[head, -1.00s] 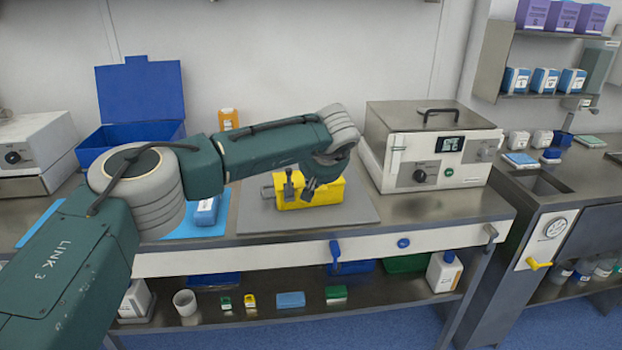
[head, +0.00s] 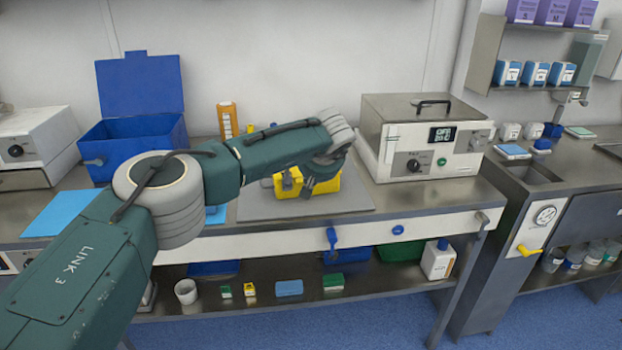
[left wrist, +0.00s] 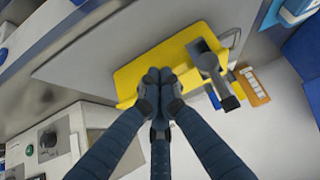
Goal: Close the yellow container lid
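The yellow container (head: 322,186) sits on a grey mat on the workbench. Its top is mostly hidden by my left arm in the head view. In the left wrist view its flat yellow surface (left wrist: 135,76) lies behind my fingers, and a grey latch-like part (left wrist: 207,62) shows at its side. I cannot tell from these views how far the lid is closed. My left gripper (left wrist: 155,77) has its fingertips together over the yellow surface, with nothing visible between them. Contact with the container is unclear. My right gripper is not in view.
A grey device with a display (head: 425,145) stands close right of the container. An open blue box (head: 130,140) and an orange box (head: 227,120) stand to the left and behind. A blue mat (head: 65,211) lies at left. Grey mat (head: 350,203) is bare in front.

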